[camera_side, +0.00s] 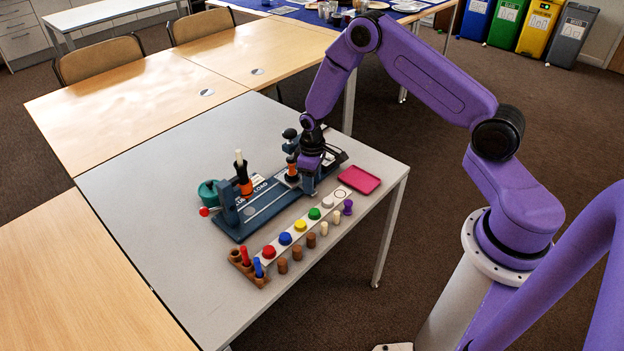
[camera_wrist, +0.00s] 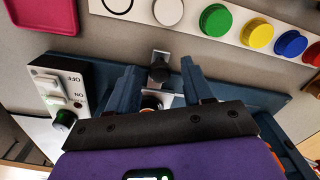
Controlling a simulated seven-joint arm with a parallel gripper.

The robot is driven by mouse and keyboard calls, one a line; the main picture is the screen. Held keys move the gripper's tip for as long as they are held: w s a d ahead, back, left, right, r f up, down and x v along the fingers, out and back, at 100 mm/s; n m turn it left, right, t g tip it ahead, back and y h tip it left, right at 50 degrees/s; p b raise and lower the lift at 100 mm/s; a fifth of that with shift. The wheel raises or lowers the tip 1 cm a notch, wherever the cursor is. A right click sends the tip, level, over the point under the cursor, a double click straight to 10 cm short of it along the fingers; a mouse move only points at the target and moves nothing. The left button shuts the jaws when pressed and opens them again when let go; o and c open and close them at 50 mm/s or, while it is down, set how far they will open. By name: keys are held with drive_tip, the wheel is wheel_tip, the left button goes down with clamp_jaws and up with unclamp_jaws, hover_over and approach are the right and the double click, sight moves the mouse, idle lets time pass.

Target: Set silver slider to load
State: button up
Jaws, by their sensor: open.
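A dark blue fixture (camera_side: 240,226) lies on the grey table, with LOAD lettering (camera_side: 262,186) on it. In the wrist view, a silver metal piece with a dark knob (camera_wrist: 160,72) sits at the fixture's edge; it appears to be the silver slider. My gripper (camera_wrist: 160,68) is open, its two blue fingers on either side of the knob and apart from it. In the side view my gripper (camera_side: 306,176) is low over the fixture's right end and hides the slider there.
A white strip with coloured buttons (camera_side: 300,226) runs along the fixture's front. A pink tray (camera_side: 359,179), an OFF/ON switch box (camera_wrist: 60,92), a wooden holder (camera_side: 246,265) with pegs and a teal round part (camera_side: 207,193) are close by. The table's left part is clear.

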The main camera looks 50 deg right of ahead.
clamp_jaws()
drive_tip(key=a, duration=0.8)
drive_tip(key=shift+a, duration=0.3)
unclamp_jaws()
wheel_tip(320, 180, up, 17)
drive_tip(key=shift+r, duration=0.2)
drive_tip(key=shift+s, duration=0.1)
idle(0.3)
